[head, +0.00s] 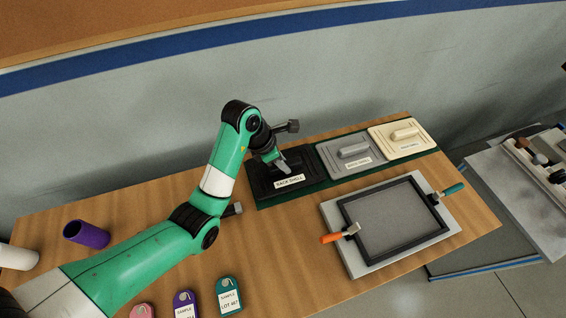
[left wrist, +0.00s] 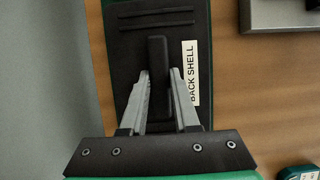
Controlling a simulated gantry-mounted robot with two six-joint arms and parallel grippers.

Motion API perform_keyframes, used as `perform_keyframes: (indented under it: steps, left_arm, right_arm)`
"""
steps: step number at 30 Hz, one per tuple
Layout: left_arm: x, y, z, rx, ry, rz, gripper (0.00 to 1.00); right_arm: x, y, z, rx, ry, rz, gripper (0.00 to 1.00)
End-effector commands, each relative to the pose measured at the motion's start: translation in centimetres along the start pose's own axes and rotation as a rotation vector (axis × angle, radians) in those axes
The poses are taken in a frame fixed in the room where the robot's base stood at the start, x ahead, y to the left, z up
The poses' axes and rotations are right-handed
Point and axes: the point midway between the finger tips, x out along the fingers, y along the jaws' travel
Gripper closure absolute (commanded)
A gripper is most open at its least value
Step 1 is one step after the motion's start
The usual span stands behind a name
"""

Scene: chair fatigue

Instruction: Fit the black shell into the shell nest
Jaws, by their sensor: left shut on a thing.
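The black shell (head: 262,186) lies flat at the left end of a dark green mat, with a white label reading "BACK SHELL". In the left wrist view the black shell (left wrist: 125,55) has a raised black handle along its middle. My left gripper (head: 280,163) is over it; in the left wrist view its two grey fingers (left wrist: 158,92) are shut on that handle from both sides. The shell nest (head: 331,213), a light plate with a dark raised frame around a grey inset, is on the table to the right and nearer. My right gripper is not in view.
A grey shell (head: 333,165) and a cream shell (head: 385,136) lie beside the black one on the green mat (head: 310,186). The nest has an orange-handled clamp (head: 331,238) and a teal-handled clamp (head: 452,190). A purple cup (head: 87,234) and sample tags (head: 229,296) are at left and front.

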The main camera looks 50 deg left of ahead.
Motion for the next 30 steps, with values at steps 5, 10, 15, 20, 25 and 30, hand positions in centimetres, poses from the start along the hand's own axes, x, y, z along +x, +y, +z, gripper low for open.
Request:
perform_keyframes:
  steps: [5,10,15,20,25,30]
  left_arm:
    - [-4.9,-1.2,0.9,0.000,-0.001,0.000,1.00]
    - [-9.0,-3.5,0.4,0.000,0.000,-0.001,1.00]
    - [-11.9,-7.0,-1.9,0.001,0.001,-0.001,1.00]
    - [-13.6,-9.3,-3.5,0.000,-0.001,-0.002,1.00]
    - [-14.1,-10.3,-4.2,0.001,-0.003,-0.002,1.00]
    - [-14.0,-10.4,-4.4,0.001,-0.003,-0.002,1.00]
  right_arm:
    - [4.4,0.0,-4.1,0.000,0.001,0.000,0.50]
    - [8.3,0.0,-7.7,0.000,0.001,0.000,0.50]
    - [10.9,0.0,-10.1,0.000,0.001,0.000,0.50]
    - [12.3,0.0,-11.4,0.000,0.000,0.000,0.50]
    - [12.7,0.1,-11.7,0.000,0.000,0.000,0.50]
    - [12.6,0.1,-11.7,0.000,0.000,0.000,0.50]
